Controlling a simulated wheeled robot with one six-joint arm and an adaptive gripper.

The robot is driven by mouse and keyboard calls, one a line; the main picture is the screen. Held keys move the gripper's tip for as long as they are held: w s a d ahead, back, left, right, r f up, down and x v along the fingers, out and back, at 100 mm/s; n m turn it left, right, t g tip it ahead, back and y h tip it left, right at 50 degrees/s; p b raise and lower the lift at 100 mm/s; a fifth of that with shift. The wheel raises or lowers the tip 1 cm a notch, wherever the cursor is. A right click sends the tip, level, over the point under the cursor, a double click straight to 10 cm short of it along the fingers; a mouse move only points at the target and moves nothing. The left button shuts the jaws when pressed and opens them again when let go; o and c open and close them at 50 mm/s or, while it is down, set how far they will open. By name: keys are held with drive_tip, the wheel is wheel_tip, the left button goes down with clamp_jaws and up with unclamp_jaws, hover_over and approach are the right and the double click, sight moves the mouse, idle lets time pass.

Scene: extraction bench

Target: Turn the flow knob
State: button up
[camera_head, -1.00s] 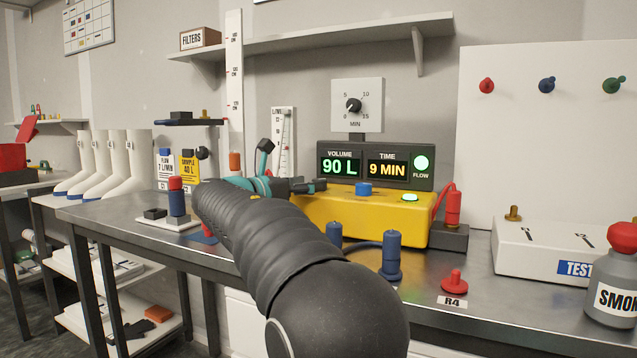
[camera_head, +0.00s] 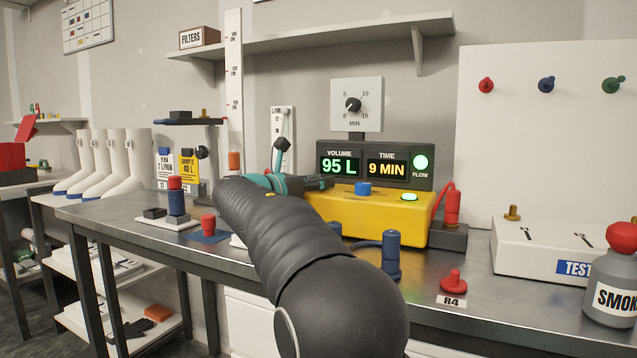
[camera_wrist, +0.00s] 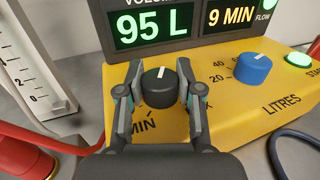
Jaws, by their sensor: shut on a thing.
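The flow knob is a black knob (camera_wrist: 160,87) with a white pointer line, on the sloped top of the yellow pump unit (camera_wrist: 228,90). In the wrist view my gripper (camera_wrist: 159,92) has one finger on each side of the knob, shut on it. The white line points up and slightly right. In the head view my gripper (camera_head: 318,183) reaches the left end of the yellow unit (camera_head: 385,217), and the knob is hidden there. The display (camera_head: 375,165) reads 95 L and 9 MIN, with a green FLOW light lit.
A blue LITRES knob (camera_wrist: 252,68) and a lit green START button (camera_wrist: 298,59) sit right of the black knob. A flowmeter scale (camera_wrist: 25,75) stands left, with a red cylinder (camera_wrist: 22,158) and red hose nearby. A blue fitting with hose (camera_head: 391,255) stands in front.

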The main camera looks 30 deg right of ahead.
drive_tip(key=shift+n+t+y, duration=0.8)
drive_tip(key=shift+n+t, duration=0.4)
drive_tip(key=shift+t, duration=0.5)
drive_tip(key=o, duration=1.2)
drive_tip(key=shift+v, duration=6)
